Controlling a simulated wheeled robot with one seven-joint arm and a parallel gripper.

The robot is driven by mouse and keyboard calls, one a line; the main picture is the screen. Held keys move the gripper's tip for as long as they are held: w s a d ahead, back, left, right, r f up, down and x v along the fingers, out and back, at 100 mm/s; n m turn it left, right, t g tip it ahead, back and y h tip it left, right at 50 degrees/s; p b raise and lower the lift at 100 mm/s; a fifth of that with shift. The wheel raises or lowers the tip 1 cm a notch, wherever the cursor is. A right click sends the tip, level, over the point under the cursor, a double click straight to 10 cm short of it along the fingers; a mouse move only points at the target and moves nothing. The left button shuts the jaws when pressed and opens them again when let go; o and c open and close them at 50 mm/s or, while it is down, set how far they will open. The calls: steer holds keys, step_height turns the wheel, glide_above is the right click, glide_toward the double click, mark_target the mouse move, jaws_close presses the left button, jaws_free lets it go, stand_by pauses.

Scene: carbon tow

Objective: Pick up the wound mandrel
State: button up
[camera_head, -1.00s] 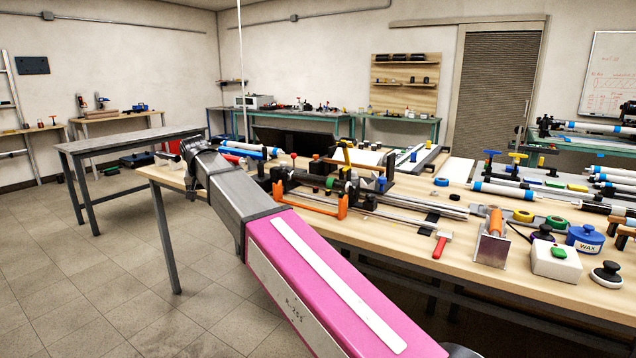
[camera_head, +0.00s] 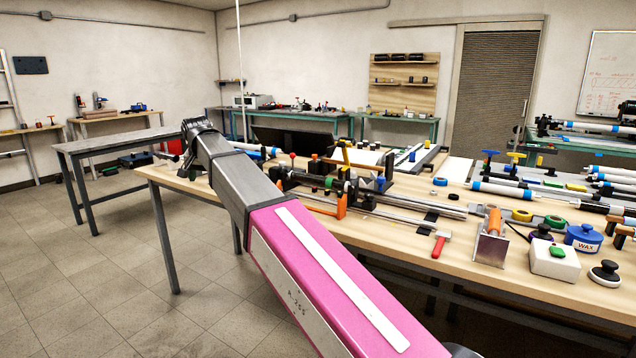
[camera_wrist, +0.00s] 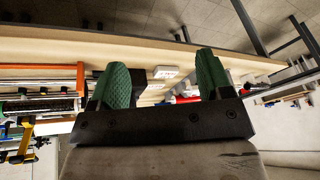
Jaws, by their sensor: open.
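What looks like the wound mandrel, a dark rod (camera_head: 352,188), lies level in the winding rig on the wooden bench, behind and right of my arm in the head view. In the wrist view, a dark textured cylinder (camera_wrist: 40,105) at the left edge may be the same mandrel. My gripper (camera_wrist: 163,82) is open, its two green pads apart with nothing held between them. The mandrel is left of the pads, not between them.
A small white box (camera_wrist: 166,72) and a red-ended item (camera_wrist: 186,98) show beyond the pads.

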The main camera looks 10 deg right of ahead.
steer(key=w+d+r+m+g+y, duration=0.1)
steer(key=w+d+m, duration=0.2)
steer(key=d+m, duration=0.55)
steer(key=w+d+r+m, duration=0.15)
steer(key=d+m, duration=0.25)
steer(key=d, duration=0.9)
steer(key=m+y, duration=0.2)
steer(key=m, duration=1)
glide_toward(319, 178)
steer(key=shift+w+d+r+n, duration=0.15)
steer(key=shift+w+n, duration=0.1)
steer(key=shift+w, duration=0.75)
steer(key=shift+d, duration=0.15)
steer(key=shift+f, duration=0.3)
steer(key=x, duration=0.5)
steer(key=shift+s+x, duration=0.15)
steer(key=shift+x, duration=1.15)
steer(key=shift+s+x, duration=0.2)
steer(key=shift+x, duration=1.15)
steer(key=c, duration=1.2)
steer(key=shift+o, duration=0.2)
